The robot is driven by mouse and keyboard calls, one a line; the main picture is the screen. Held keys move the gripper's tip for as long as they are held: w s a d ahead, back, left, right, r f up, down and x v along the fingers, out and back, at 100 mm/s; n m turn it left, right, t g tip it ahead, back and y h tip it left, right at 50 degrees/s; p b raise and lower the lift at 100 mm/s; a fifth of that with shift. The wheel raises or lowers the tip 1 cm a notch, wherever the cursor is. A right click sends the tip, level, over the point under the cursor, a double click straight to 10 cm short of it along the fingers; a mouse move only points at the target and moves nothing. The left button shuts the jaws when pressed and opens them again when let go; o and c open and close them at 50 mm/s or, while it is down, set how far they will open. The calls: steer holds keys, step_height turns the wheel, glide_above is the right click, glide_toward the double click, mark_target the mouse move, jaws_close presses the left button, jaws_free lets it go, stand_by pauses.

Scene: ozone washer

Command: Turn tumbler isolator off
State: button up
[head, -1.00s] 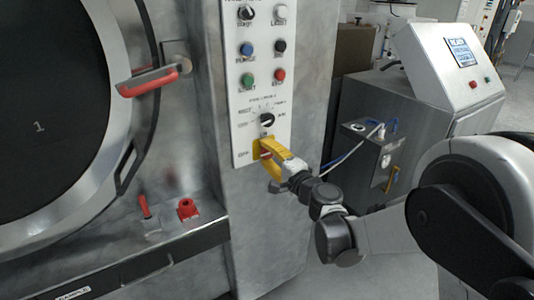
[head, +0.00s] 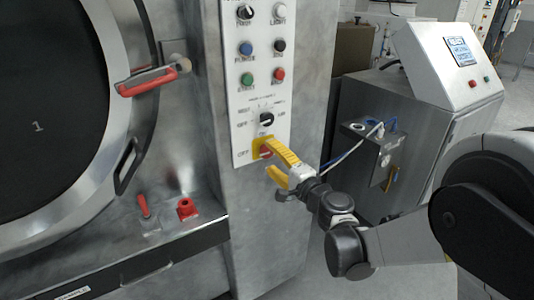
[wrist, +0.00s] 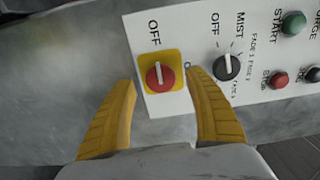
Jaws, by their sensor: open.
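The tumbler isolator is a red round knob (wrist: 160,78) on a yellow square plate (wrist: 176,58), low on the white control panel. In the wrist view, its pale pointer bar lies toward the OFF label (wrist: 154,33). The knob also shows in the head view (head: 265,154), partly covered by my gripper. My gripper (head: 272,158) has yellow fingers and is open and empty. In the wrist view, the fingers stand on either side of the knob with clear gaps. I cannot tell the exact distance from the fingertips to the panel.
A black selector knob (head: 267,119) and several coloured buttons sit above the isolator. The round washer door (head: 50,100) with a red handle (head: 150,80) is at left. A steel cabinet (head: 415,120) with a tilted screen box stands at right.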

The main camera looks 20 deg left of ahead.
steer(key=v, duration=0.8)
steer(key=shift+s+d, duration=0.25)
